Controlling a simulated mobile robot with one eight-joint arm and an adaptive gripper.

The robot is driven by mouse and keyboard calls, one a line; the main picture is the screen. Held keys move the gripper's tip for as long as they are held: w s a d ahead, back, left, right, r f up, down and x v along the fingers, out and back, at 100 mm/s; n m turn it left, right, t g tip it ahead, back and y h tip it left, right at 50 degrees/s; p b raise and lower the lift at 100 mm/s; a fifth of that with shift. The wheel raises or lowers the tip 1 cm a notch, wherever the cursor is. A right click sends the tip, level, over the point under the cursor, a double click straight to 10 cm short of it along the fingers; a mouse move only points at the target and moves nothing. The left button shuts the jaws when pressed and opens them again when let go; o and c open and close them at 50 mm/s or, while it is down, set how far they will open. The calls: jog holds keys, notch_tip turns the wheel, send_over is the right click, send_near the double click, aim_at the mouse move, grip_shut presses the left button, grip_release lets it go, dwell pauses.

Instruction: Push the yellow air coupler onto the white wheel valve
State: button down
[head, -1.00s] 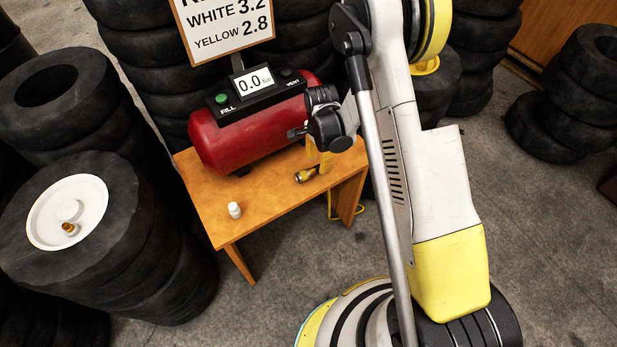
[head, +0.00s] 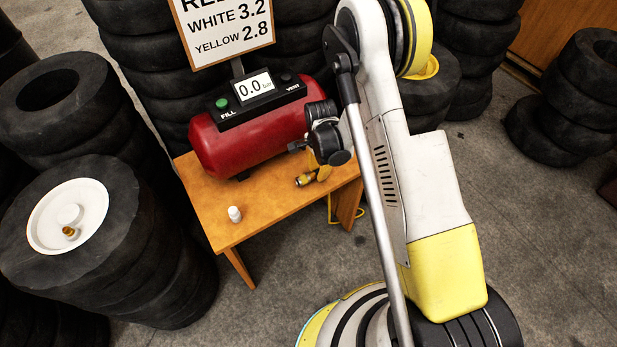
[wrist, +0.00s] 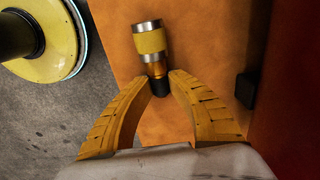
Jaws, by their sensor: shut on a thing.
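The yellow air coupler (head: 304,180), with silver bands, lies on the orange table (head: 262,208) in front of the compressor. In the wrist view the coupler (wrist: 150,42) points away from my gripper. My gripper (wrist: 161,84) has its yellow fingers closed on the coupler's dark rear end. In the head view my gripper (head: 321,172) is low over the table, partly hidden by my wrist. The white wheel (head: 42,232) lies flat in the top tyre of the left stack. A small brass valve (head: 70,232) stands on it, beside a white round hub.
A red compressor (head: 218,150) with a 0.0 display sits at the table's back. Tyre stacks (head: 62,95) crowd the left and back. A sign (head: 225,30) reads white 3.2, yellow 2.8.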

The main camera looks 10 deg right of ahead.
aim_at(318, 171)
jog(key=shift+r+p, duration=1.4)
jog(key=shift+r, duration=1.55)
